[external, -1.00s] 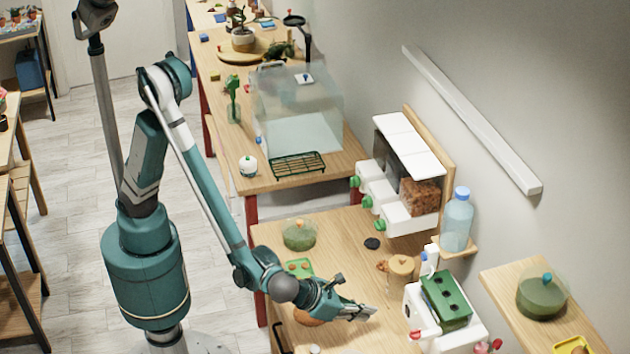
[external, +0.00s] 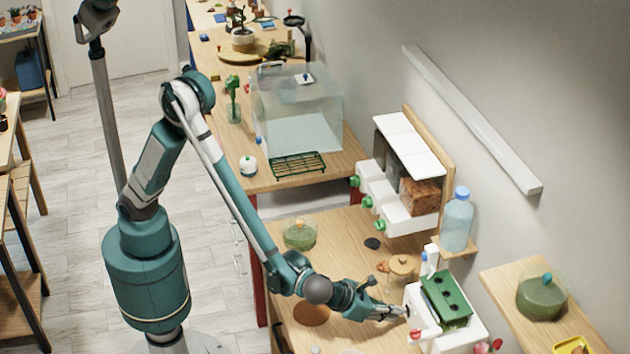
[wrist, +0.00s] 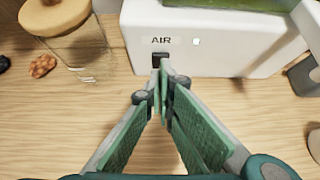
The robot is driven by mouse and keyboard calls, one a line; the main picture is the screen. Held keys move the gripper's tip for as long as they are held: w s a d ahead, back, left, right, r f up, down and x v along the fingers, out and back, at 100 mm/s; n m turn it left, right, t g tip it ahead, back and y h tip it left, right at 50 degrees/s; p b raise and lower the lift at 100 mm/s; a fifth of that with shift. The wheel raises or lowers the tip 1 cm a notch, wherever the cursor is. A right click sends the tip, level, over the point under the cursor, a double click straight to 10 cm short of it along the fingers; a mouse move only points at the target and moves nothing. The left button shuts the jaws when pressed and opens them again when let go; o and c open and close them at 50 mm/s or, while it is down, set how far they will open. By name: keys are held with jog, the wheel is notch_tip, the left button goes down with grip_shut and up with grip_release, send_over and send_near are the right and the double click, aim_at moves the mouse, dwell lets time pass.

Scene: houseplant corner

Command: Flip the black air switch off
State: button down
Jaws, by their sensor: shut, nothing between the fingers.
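The black air switch (wrist: 157,60) is on the front face of a white box (wrist: 215,50), under the label "AIR", in the wrist view. In the external view my gripper (external: 403,311) is at the left face of the white box (external: 462,338), which carries a green holed block (external: 446,299). The switch is hidden there.
A glass jar with a wooden lid (external: 401,268) stands just behind my gripper. A brown clustered object (wrist: 42,66) and a black stone (external: 372,243) lie beyond it. A water bottle (external: 457,220) stands on a small shelf. The wooden table left of the box is mostly clear.

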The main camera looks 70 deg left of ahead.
dwell(0.3)
jog(key=shift+w+r, duration=0.2)
jog(key=shift+w, duration=0.2)
jog(key=shift+r, duration=0.15)
jog(key=shift+r, duration=0.6)
jog(key=shift+s, duration=0.15)
